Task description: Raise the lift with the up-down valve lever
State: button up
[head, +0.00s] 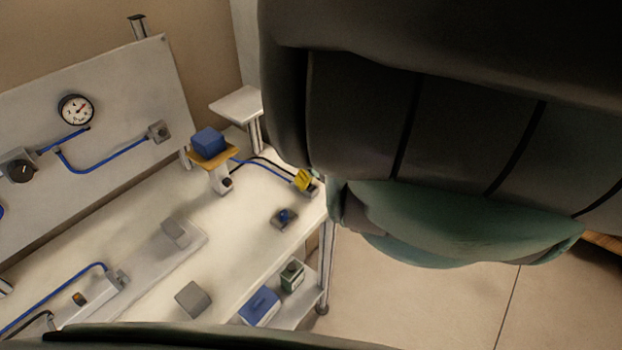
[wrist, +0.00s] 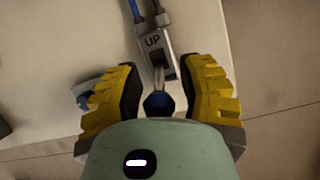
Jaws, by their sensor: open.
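The valve (wrist: 155,45) is a grey block marked UP, with hoses at its far end, in the wrist view. Its lever (wrist: 158,75) has a thin stem and a dark blue knob (wrist: 158,104). My gripper (wrist: 163,82) is open, with one yellow ridged finger on each side of the lever; I see gaps beside the knob. In the head view a yellow finger of my gripper (head: 303,180) shows at the bench's right edge, and the valve there is mostly hidden. The lift (head: 217,158) has an orange platform bearing a blue block (head: 208,142).
A small unit with a blue knob (head: 285,216) sits near the bench's front edge, close to my gripper. A panel (head: 120,85) with a gauge (head: 76,109) stands behind the bench (head: 245,215). Floor is clear at the right.

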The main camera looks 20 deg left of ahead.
jog(key=shift+f, duration=0.1)
jog(key=shift+c, duration=0.2)
grip_shut()
dwell(0.6)
